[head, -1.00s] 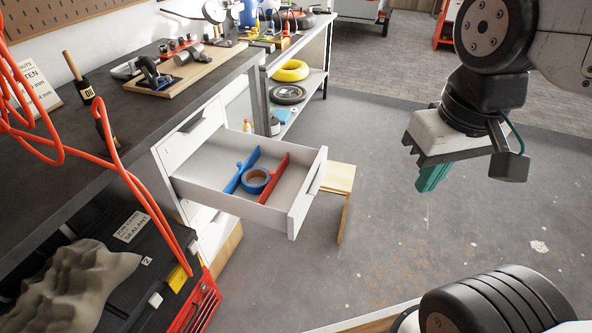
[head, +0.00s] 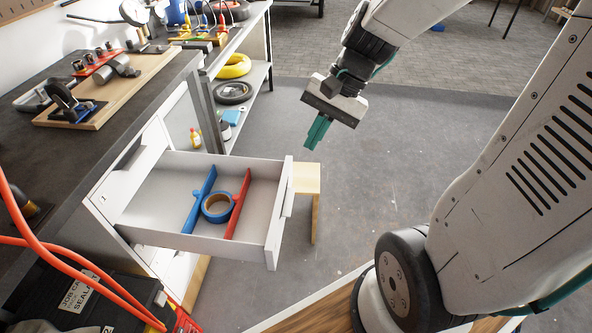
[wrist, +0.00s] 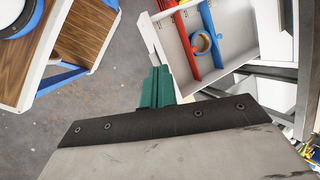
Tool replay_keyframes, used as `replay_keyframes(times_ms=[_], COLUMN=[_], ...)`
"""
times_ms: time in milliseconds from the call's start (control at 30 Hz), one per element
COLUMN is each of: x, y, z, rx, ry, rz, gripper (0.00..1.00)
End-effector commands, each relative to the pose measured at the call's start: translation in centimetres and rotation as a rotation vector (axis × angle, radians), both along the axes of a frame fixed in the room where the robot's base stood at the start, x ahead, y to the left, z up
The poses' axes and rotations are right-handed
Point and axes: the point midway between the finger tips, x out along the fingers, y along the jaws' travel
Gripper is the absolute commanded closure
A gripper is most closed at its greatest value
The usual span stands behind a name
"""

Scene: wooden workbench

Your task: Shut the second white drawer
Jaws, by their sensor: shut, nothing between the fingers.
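The white drawer (head: 180,237) is pulled far out of the white cabinet (head: 120,195) under the workbench. A blue divider (head: 199,200), a red divider (head: 237,205) and a roll of blue tape (head: 217,208) lie in it. Its front panel with a handle (head: 288,203) faces right. The drawer also shows in the wrist view (wrist: 184,74), at upper right. My gripper (head: 316,132), with green fingers, is shut and empty. It hangs in the air beyond and right of the drawer front, apart from it. The green fingers also show in the wrist view (wrist: 157,88).
A wooden stool (head: 308,180) stands just behind the drawer front. A black toolbox (head: 85,300) with red hoses is at lower left. A shelf unit with a yellow ring (head: 233,66) stands behind the cabinet. The grey floor right of the drawer is clear.

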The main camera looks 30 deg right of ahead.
Motion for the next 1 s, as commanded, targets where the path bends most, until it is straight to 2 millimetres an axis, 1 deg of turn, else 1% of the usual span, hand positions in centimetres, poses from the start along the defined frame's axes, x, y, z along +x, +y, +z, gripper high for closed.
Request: replay_keyframes(times_ms=[33, 100, 167, 200, 267, 300, 367, 400, 500, 600, 700, 767, 867, 1000], x=[1.5, 3.4, 4.9, 5.8, 7.1, 7.7, 8.4, 8.8, 9.2, 9.3, 9.2, 9.2, 9.5, 10.4], y=[-1.0, -2.3, -3.6, -4.6, -6.2, -7.3, -8.9, -9.9, -12.1, -13.7, -14.5, -14.7, -14.3, -12.9], z=[-1.7, -3.7, -5.7, -7.0, -9.2, -10.8, -13.0, -14.5, -17.7, -20.0, -21.4, -21.9, -22.6, -24.2], rx=[0.054, 0.123, 0.179, 0.215, 0.266, 0.298, 0.339, 0.364, 0.414, 0.446, 0.463, 0.468, 0.470, 0.468], ry=[0.043, 0.089, 0.130, 0.157, 0.199, 0.226, 0.266, 0.291, 0.346, 0.383, 0.405, 0.411, 0.416, 0.418], rz=[-0.105, -0.251, -0.380, -0.467, -0.598, -0.686, -0.808, -0.884, -1.046, -1.161, -1.224, -1.242, -1.250, -1.246], gripper=[1.00, 1.00, 1.00, 1.00, 1.00, 1.00, 1.00, 1.00, 1.00, 1.00, 1.00, 1.00, 1.00, 1.00])
